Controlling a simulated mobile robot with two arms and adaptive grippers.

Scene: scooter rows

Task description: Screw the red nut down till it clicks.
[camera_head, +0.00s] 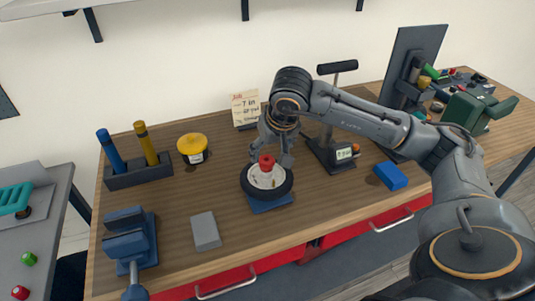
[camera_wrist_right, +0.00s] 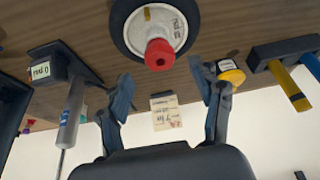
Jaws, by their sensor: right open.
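The red nut (camera_head: 266,162) sits on top at the centre of a small dark-tyred wheel with a pale hub (camera_head: 262,181). The wheel rests on a blue base (camera_head: 272,204) on the workbench. In the right wrist view the red nut (camera_wrist_right: 159,55) shows with a hole in its end, in front of the wheel (camera_wrist_right: 134,33). My right gripper (camera_head: 269,157) is just above the nut in the head view. Its fingers are apart in the right wrist view (camera_wrist_right: 166,85), with nothing between them. My left gripper does not show.
A yellow-lidded tub (camera_head: 192,145), a holder with blue and yellow handles (camera_head: 139,174), a blue vise (camera_head: 128,242) and a grey block (camera_head: 205,231) stand left. A blue block (camera_head: 391,176) lies right. A job card (camera_head: 246,107) stands behind.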

